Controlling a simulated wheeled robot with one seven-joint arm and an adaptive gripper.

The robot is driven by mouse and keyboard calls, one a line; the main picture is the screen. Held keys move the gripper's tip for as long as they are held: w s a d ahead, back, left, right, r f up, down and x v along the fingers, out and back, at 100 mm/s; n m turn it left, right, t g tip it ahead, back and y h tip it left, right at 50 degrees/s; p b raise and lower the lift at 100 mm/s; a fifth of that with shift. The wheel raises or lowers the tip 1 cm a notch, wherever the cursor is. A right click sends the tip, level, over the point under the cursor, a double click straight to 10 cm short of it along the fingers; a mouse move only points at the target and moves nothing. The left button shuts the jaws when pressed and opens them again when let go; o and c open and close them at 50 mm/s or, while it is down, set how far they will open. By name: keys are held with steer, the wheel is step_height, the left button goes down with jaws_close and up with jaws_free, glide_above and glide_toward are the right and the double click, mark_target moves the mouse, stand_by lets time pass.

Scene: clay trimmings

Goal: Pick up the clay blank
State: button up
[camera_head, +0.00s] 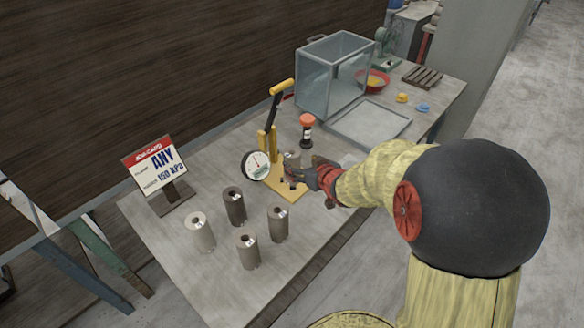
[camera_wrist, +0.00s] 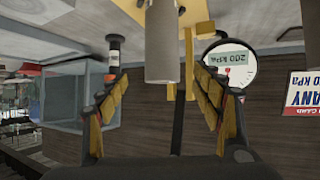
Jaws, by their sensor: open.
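A grey cylindrical clay blank (camera_wrist: 162,42) shows in the wrist view, reaching in from the top edge between my two fingers. In the head view a small part of a grey cylinder (camera_head: 291,158) shows at the yellow press (camera_head: 284,188), mostly hidden by my gripper. My gripper (camera_head: 304,176) is at the press, with its fingers (camera_wrist: 165,100) spread on either side of the blank and visible gaps to it. Several other grey cylinders with holes in their tops stand upright at the near left of the table, among them a dark one (camera_head: 234,206) and a lighter one (camera_head: 199,232).
A round gauge (camera_head: 256,166) sits by the press, beside its raised yellow lever (camera_head: 281,88). A bottle with an orange cap (camera_head: 307,128) stands just behind my gripper. A sign (camera_head: 155,167) stands at the left. A clear box (camera_head: 335,75) and metal tray (camera_head: 371,123) are farther back.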

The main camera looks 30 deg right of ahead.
mark_target(292, 155)
steer(key=shift+w+a+r, duration=0.15)
steer(key=shift+w+r, duration=0.05)
steer(key=shift+w, duration=0.1)
steer(key=b+x, duration=0.1)
steer(key=x, duration=0.1)
steer(key=shift+w+f, duration=0.15)
steer(key=shift+w, duration=0.15)
steer(key=x, duration=0.1)
steer(key=b+x, duration=0.1)
steer(key=x, duration=0.1)
steer(key=b+x, duration=0.1)
steer(key=x, duration=0.1)
steer(key=shift+w+r, duration=0.1)
steer(key=shift+r, duration=0.2)
steer(key=shift+c, duration=1)
steer(key=c, duration=1.5)
jaws_close()
steer(key=shift+r, duration=0.15)
